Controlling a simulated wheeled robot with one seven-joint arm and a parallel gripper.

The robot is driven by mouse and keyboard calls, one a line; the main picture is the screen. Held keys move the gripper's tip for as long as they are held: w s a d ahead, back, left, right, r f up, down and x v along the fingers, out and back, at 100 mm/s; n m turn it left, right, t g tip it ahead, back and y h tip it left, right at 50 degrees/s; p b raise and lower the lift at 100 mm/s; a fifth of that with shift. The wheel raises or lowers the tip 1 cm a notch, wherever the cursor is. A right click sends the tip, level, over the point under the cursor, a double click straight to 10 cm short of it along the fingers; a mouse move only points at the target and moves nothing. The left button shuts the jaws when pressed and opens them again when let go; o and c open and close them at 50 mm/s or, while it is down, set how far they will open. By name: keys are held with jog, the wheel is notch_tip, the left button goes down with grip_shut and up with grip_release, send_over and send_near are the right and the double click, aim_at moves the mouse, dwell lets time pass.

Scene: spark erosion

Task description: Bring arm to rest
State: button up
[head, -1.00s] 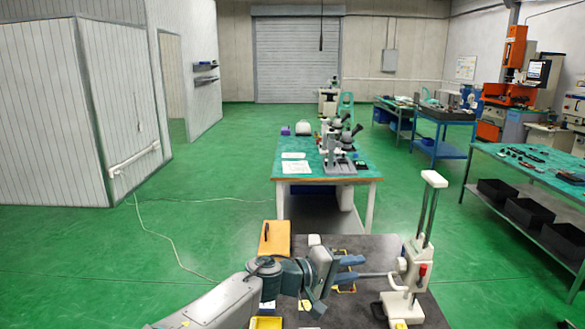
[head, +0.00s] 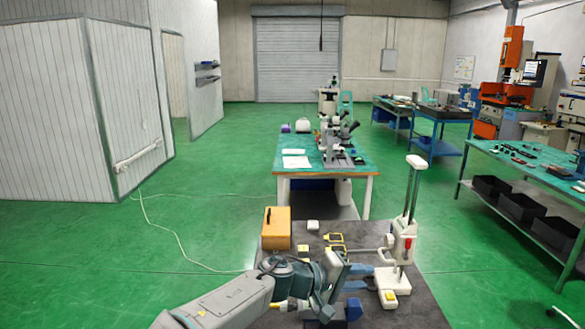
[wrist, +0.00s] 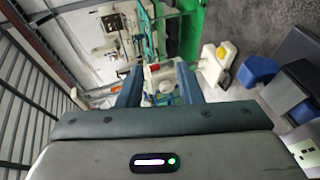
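My gripper (head: 362,278) is at the end of my arm, over the near part of the dark table (head: 405,318). In the wrist view its two blue-grey fingers (wrist: 158,85) stand apart with a gap between them. Nothing is visibly held; the white shapes in the gap look like background. A white press (head: 395,262) with a tall column and a red part stands just right of the gripper. Its grey horizontal bar (head: 362,250) lies beyond the fingers and looks apart from them.
An orange-tan box (head: 276,228), a small white block (head: 313,226) and yellow-framed pieces (head: 335,238) are on the table's far side. A blue block (head: 354,309) sits close below the gripper. A green-topped bench (head: 300,170) stands beyond; green floor is clear at left.

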jog(key=s+d+f+m+g+y+b, duration=0.1)
jog(key=s+d+f+g+y+b, duration=0.25)
jog(key=f, duration=0.55)
jog(key=s+d+f+m+g+y, duration=0.2)
jog(key=s+d+f+g+y, duration=0.1)
jog(key=s+f+y, duration=0.4)
jog(key=s+a+r+t+y+b, duration=0.1)
jog(key=s+a+r+t+b, duration=0.1)
jog(key=s, duration=0.4)
jog(key=s+a+r+t+y+b, duration=0.2)
jog(key=s+a+r+b, duration=0.2)
jog(key=s, duration=0.2)
jog(key=shift+s+a, duration=0.15)
jog(key=shift+s, duration=0.25)
